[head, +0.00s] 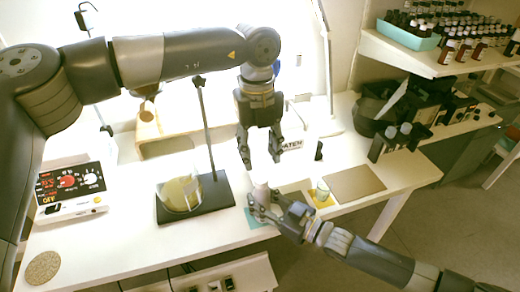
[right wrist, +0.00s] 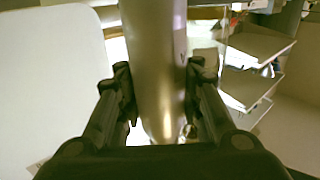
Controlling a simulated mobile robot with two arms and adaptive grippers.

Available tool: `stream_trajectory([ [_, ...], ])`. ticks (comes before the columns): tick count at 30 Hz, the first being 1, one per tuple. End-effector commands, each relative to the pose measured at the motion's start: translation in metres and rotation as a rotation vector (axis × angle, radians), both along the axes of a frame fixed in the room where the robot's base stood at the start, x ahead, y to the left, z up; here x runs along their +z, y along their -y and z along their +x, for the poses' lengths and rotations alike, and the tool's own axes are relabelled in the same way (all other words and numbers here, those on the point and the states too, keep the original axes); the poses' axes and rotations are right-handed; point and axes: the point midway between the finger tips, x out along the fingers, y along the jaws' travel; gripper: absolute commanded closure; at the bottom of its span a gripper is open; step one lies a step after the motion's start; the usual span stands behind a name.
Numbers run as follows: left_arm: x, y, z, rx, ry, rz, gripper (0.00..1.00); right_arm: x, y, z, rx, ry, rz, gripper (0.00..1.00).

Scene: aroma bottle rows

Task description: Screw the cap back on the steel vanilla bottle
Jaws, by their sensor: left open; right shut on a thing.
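The steel bottle (head: 262,190) stands upright near the front of the white table, pale and small in the head view. In the right wrist view the steel bottle (right wrist: 155,60) is a tall grey metal cylinder between the fingers. My right gripper (head: 264,206) comes in from the lower right and is shut on the bottle; it also shows in the right wrist view (right wrist: 160,95). My left gripper (head: 261,160) points down just above the bottle, with its fingers apart. I cannot make out a separate cap in either view.
A black stand base (head: 222,198) with a glass beaker (head: 181,194) is left of the bottle. A teal mat (head: 258,219) lies by the right gripper. A small glass (head: 322,191) on a yellow pad and a brown board (head: 354,183) are to the right. Dark bottles fill the shelf (head: 398,57).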

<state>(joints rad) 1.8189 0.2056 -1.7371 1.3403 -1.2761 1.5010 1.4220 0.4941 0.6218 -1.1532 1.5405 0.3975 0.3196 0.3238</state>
Motion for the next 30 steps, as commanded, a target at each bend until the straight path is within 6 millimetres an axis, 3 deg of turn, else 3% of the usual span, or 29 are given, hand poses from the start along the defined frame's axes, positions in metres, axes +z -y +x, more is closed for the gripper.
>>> stream_trajectory([
  [5, -0.014, 0.0, -0.001, -0.001, -0.002, 0.002, 0.57, -0.001, 0.0, 0.0, 0.0, -0.001, -0.001, 1.0],
  [18, -0.074, 0.002, -0.002, -0.002, -0.002, 0.0, 0.57, 0.0, 0.0, 0.0, 0.0, -0.001, -0.001, 1.0],
  [30, -0.08, 0.002, -0.002, -0.002, -0.001, 0.0, 0.57, -0.001, 0.0, 0.0, 0.0, -0.001, -0.001, 1.0],
])
